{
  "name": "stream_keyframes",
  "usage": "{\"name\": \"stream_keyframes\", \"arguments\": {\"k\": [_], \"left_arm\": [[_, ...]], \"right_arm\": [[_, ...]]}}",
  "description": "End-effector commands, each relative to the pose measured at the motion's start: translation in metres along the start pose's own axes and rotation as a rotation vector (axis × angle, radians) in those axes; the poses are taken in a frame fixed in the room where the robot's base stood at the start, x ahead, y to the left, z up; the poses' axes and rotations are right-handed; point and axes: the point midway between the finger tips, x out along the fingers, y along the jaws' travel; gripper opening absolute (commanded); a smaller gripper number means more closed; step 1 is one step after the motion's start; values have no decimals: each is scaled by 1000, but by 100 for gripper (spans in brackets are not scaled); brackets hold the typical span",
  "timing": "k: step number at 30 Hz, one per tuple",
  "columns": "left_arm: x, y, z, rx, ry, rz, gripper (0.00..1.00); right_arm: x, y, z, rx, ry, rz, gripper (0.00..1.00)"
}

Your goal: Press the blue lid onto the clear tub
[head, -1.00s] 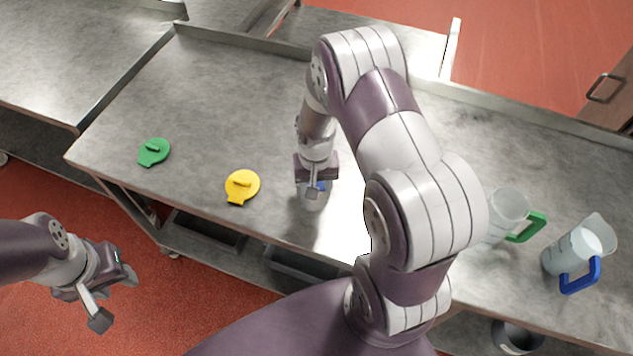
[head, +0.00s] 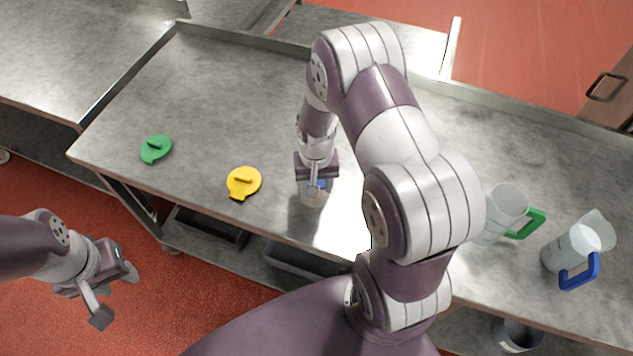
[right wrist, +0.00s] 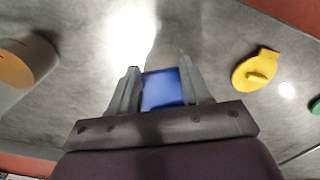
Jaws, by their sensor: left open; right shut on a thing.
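The blue lid (head: 321,184) is between the fingers of my right gripper (head: 315,189), which is shut on it. In the right wrist view the lid's blue part (right wrist: 163,89) fills the gap between the fingertips (right wrist: 163,85). The clear tub (head: 312,199) stands upright on the table directly below the gripper, near the front edge. The lid is at the tub's top; the gripper hides their contact, so I cannot tell whether it is seated. My left gripper (head: 115,296) is open and empty, out over the red floor.
A yellow lid (head: 243,182) and a green lid (head: 155,149) lie to the left. Jugs with a green handle (head: 526,224) and a blue handle (head: 580,273) stand at right. A cylinder (right wrist: 38,58) shows in the right wrist view. The table's back left (head: 215,80) is clear.

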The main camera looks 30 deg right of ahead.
Motion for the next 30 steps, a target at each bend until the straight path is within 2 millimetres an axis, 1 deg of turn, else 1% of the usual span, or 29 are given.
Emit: {"name": "stream_keyframes", "arguments": {"k": [9, 30], "left_arm": [[-4, 0, 0, 0, 0, 0, 43], [1, 0, 0, 0, 0, 0, 43]], "right_arm": [[-1, 0, -1, 0, 1, 0, 19], [5, 0, 0, 0, 1, 0, 19]]}}
